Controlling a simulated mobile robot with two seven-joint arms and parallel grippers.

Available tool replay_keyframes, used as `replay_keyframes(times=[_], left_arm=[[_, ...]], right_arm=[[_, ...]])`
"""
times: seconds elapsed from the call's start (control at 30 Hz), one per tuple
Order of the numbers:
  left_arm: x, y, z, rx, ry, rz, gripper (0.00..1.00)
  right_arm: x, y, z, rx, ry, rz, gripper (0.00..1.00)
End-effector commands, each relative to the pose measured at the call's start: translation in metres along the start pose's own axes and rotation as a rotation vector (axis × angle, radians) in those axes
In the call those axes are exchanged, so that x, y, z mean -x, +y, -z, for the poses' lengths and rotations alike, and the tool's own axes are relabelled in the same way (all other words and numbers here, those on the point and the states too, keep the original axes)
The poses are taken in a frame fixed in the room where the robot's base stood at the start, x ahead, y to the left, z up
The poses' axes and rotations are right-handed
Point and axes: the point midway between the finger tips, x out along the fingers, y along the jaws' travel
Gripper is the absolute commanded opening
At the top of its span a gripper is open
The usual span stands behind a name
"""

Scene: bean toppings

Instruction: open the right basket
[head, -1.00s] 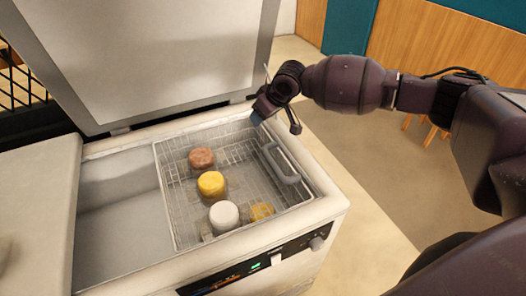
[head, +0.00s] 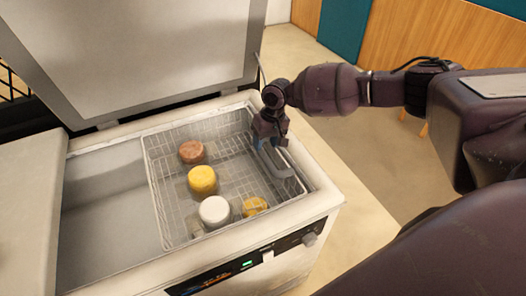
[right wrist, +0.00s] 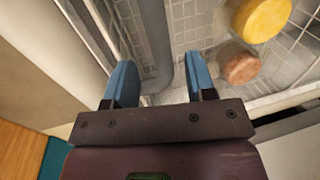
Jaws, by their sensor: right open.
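The right basket (head: 240,165) is a wire basket in the right part of the open chest freezer. Its grey handle (head: 278,160) runs along its right side. My right gripper (head: 268,143) is at the far end of this handle, pointing down. In the right wrist view, the open blue fingers of my right gripper (right wrist: 160,88) stand on either side of the grey handle bar (right wrist: 158,60), apart from each other. I cannot tell whether a finger touches the bar. My left gripper is not in view.
In the basket lie a brown jar (head: 191,152), a yellow jar (head: 202,180), a white jar (head: 214,211) and a yellowish item (head: 255,206). The freezer lid (head: 150,50) stands raised behind. The freezer's left part (head: 110,215) looks empty.

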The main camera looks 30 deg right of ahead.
Motion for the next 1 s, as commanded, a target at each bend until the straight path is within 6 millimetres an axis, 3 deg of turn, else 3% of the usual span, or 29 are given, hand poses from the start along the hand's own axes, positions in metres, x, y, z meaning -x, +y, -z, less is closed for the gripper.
replay_keyframes(times=[0.03, 0.23, 0.67, 1.0], left_arm=[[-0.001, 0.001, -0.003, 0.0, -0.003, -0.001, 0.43], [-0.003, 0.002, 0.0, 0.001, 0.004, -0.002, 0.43], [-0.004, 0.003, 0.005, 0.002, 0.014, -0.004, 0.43], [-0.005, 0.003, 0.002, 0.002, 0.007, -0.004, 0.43]], right_arm=[[-0.011, 0.0, 0.0, 0.0, -0.002, 0.0, 0.51], [-0.032, 0.0, 0.0, 0.0, 0.0, 0.0, 0.51], [-0.038, 0.0, 0.0, 0.002, 0.002, 0.0, 0.51], [-0.038, 0.0, 0.0, 0.001, 0.002, 0.0, 0.0]])
